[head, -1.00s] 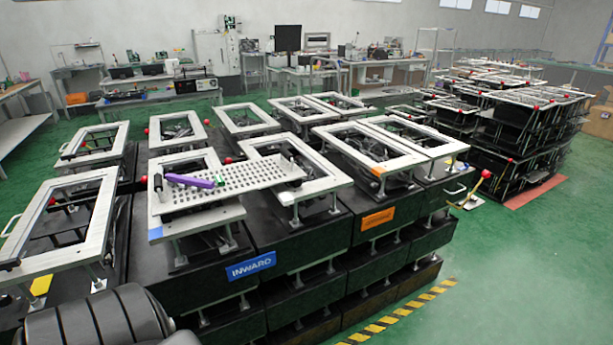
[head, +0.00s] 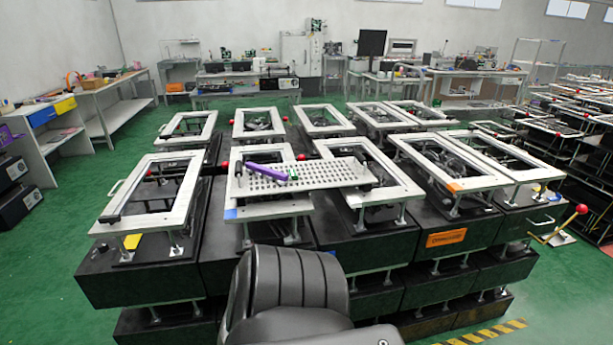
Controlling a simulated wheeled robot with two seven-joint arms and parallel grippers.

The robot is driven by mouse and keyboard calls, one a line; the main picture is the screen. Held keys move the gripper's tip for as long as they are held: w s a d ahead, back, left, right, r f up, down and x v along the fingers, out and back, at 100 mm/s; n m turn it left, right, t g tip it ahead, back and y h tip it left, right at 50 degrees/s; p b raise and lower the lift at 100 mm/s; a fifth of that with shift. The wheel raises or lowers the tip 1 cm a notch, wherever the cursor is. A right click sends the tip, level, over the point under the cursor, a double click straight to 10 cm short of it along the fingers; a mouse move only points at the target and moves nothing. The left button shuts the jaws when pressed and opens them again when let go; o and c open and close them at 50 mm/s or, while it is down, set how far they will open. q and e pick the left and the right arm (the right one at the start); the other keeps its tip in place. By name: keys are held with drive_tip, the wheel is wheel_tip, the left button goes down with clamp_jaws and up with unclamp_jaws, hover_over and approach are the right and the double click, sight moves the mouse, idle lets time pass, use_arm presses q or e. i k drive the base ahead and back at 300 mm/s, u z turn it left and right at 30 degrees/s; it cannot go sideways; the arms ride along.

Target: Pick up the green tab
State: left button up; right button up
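A small green tab (head: 293,175) sits at the right end of a purple bar (head: 266,171). Both rest on a light perforated plate (head: 335,176), which lies across the white frames of the fixtures. Whether the tab is joined to the bar I cannot tell at this size. A dark rounded part of my own body fills the bottom middle, in front of the plate and apart from the tab. Neither of my grippers is in view.
A red-knobbed lever (head: 581,209) sticks out at the right. Green floor (head: 50,270) is clear at the left.

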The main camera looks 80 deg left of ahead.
sight(293, 173)
drive_tip(key=i, duration=1.5)
drive_tip(key=u, duration=1.6)
